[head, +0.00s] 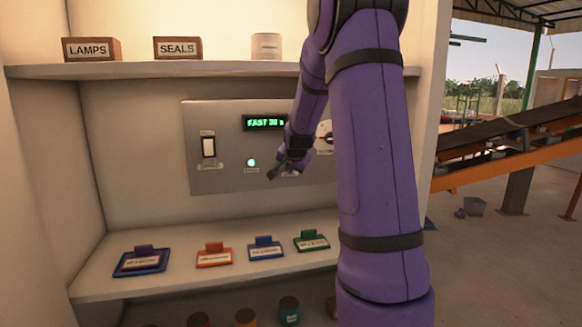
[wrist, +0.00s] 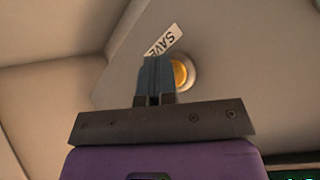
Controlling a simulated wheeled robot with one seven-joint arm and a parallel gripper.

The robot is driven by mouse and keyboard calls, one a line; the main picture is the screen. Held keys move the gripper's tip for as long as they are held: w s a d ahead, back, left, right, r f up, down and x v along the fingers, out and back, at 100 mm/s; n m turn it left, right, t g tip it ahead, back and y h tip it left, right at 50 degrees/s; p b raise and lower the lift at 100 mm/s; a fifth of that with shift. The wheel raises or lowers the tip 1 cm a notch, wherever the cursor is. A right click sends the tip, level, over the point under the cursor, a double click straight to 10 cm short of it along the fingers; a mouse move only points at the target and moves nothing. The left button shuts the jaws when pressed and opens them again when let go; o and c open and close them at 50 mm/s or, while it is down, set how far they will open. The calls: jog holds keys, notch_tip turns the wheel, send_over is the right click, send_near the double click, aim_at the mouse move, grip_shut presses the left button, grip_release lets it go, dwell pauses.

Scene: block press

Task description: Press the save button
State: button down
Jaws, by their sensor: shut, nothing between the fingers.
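The save button is a round amber button (wrist: 179,73) in a pale ring, with a "SAVE" label (wrist: 163,42) beside it in the wrist view. My gripper (wrist: 158,62) is shut and empty, its fingertips just beside the button and partly covering its edge and the label. I cannot tell whether they touch the panel. In the head view my gripper (head: 275,175) is at the lower middle of the grey control panel (head: 225,180), right of the green light. The save button is hidden there behind my gripper.
The panel also carries a green display reading "FAST 30 s" (head: 265,122), a white rocker switch (head: 209,147), a green light (head: 251,162) and a dial (head: 326,138). A shelf (head: 200,70) with labelled boxes is above. Several coloured tagged blocks stand on the lower shelf (head: 100,285).

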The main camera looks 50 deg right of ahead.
jog(key=shift+s+a, duration=0.45)
jog(key=shift+s, duration=0.3)
jog(key=s+a, duration=0.1)
jog(key=s, duration=0.2)
jog(key=s+a, duration=0.1)
jog(key=shift+s+a, duration=0.15)
jog(key=shift+a, duration=0.15)
dwell(0.7)
